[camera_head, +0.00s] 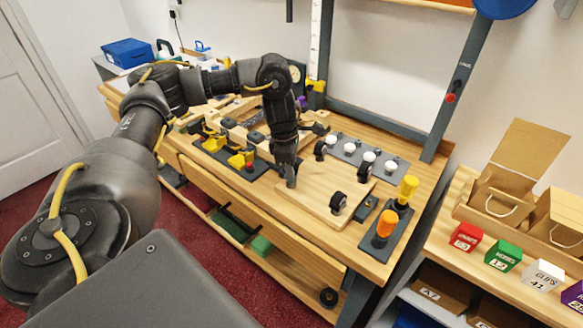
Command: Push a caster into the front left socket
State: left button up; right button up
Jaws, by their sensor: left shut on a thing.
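A light wooden board (318,198) lies flat on the workbench. Black-wheeled casters stand around it: one at its front right (338,203), one at the back right (364,170) and one at the back left (320,150). My left gripper (290,180) points down at the board's front left corner. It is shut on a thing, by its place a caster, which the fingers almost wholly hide. The front left socket is hidden under the gripper, so I cannot tell how deep the caster sits. My right gripper is not in view.
A grey rack (380,165) with white knobs stands behind the board. A dark holder (375,242) with orange and yellow handles stands to its right. Yellow clamps (240,159) on a dark plate stand to its left. A side table with small coloured boxes (503,255) is at right.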

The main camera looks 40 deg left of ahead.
pick_arm(q)
jog(key=shift+f, duration=0.35)
jog(key=shift+f, duration=0.15)
dwell(0.5)
dwell(0.5)
jog(key=shift+f, duration=0.3)
dwell(0.5)
jog(key=o, duration=1.3)
jog(key=shift+o, duration=0.2)
jog(key=shift+r, duration=0.15)
notch_tip(320, 180, up, 6)
jog(key=p, duration=0.6)
